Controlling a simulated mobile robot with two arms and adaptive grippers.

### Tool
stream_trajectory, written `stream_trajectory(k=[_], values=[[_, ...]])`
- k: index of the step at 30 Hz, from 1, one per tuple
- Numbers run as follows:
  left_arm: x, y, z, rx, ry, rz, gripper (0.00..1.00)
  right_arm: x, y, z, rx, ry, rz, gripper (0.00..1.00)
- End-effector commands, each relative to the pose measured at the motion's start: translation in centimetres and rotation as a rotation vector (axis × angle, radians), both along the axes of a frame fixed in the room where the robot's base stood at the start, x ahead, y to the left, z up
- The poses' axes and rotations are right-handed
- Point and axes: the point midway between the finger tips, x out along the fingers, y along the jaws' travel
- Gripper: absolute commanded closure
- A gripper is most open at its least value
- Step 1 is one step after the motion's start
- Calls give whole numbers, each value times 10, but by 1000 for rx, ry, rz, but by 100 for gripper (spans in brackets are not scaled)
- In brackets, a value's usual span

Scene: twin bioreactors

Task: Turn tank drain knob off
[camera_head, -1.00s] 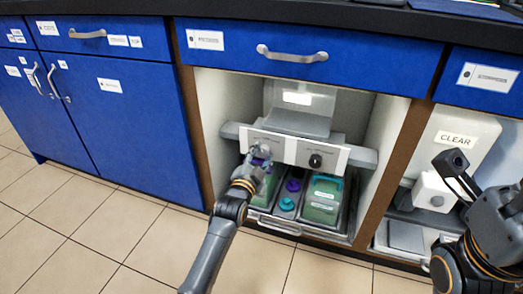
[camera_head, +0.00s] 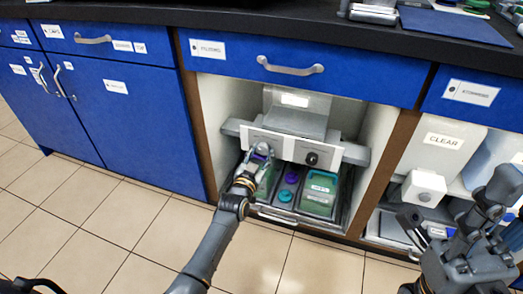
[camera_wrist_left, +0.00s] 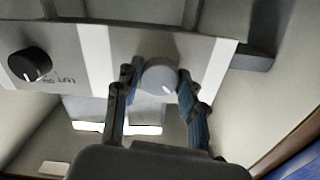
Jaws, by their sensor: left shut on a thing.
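A light panel (camera_head: 290,148) inside the open cabinet bay carries two knobs. The grey knob (camera_wrist_left: 158,75) shows in the left wrist view with a white mark on its face. My left gripper (camera_head: 262,152) is shut on this grey knob, with one finger on each side of it in the left wrist view (camera_wrist_left: 158,82). In the head view the gripper hides the knob. The black knob (camera_head: 311,158) sits to its right in the head view and at the left of the left wrist view (camera_wrist_left: 30,64).
Green-topped containers (camera_head: 321,190) stand in a tray below the panel, with purple (camera_head: 292,178) and teal (camera_head: 285,195) caps between them. The bay's side walls are close. A white dispenser (camera_head: 424,188) stands in the bay at right, under a CLEAR label.

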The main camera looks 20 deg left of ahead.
Motion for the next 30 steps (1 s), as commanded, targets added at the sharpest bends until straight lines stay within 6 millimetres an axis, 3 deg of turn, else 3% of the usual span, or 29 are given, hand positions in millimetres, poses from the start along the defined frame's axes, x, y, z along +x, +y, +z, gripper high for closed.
stream_trajectory(k=[14,15,18,30], values=[[0,0,-1,-19,2,-1,91,0,0,-1,0,3,1,60],[0,0,-1,-19,2,-1,56,0,0,-1,0,3,1,60],[0,0,0,-18,2,-1,37,0,0,-1,0,3,1,60],[-5,0,-1,-16,2,0,37,0,0,-1,-1,6,0,60]])
